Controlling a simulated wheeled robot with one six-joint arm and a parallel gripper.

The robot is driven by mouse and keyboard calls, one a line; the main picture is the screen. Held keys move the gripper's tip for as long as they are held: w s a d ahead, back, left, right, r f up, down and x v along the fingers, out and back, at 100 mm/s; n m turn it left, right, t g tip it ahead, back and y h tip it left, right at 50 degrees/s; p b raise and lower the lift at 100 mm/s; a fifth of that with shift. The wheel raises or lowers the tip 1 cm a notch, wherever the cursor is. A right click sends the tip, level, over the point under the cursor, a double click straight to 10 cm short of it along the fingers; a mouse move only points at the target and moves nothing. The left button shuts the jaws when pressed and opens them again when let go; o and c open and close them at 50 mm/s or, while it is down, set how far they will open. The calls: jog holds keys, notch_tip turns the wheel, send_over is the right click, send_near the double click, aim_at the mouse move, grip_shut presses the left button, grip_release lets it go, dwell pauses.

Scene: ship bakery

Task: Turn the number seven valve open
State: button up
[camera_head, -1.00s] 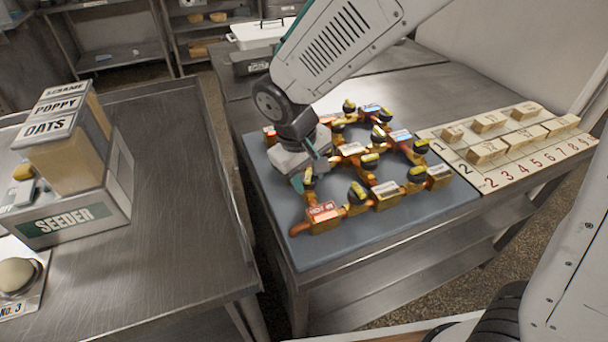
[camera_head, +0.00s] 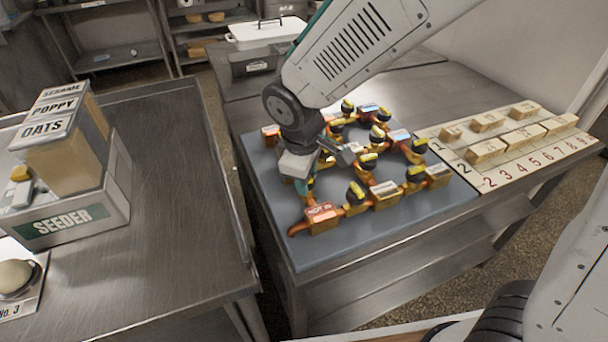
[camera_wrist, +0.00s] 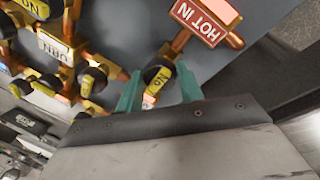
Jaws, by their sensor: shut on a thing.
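The pipe board in the body camera view carries copper pipes and several black valves with yellow-topped handles. A valve (camera_wrist: 158,78) beside the red HOT IN tag (camera_wrist: 198,20) sits between my gripper's two green fingers in the wrist view. My gripper (camera_wrist: 160,90) is shut on this valve's handle. Its label starts with "No", but I cannot read the number. In the body camera view my gripper (camera_head: 311,186) is at the board's left side, just behind the HOT IN block (camera_head: 322,217), and it mostly hides the held valve.
Other valves (camera_head: 356,193) (camera_head: 368,162) stand close by on the pipes. A numbered board (camera_head: 560,155) with wooden blocks lies to the right. The seeder box (camera_head: 65,225) stands on the left table, across a gap. The blue-grey mat (camera_head: 300,250) is bare at its front edge.

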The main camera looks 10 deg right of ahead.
jog(key=shift+a, duration=0.15)
jog(key=o, duration=1)
jog(key=shift+a, duration=0.1)
jog(key=v, duration=0.7)
jog(key=shift+r, duration=0.45)
jog(key=s+d+r+m, duration=0.3)
jog(key=s+d+m, duration=0.3)
jog(key=s+d, duration=0.2)
jog(key=s+d+r+m+y, duration=0.1)
jog(key=s+d+r+m, duration=0.2)
jog(key=s+d+m, duration=0.3)
jog(key=s+d, duration=0.3)
jog(key=d, duration=0.4)
jog(key=shift+s+d+r+g, duration=0.15)
jog(key=shift+s+r+g, duration=0.05)
jog(key=shift+s+g, duration=0.2)
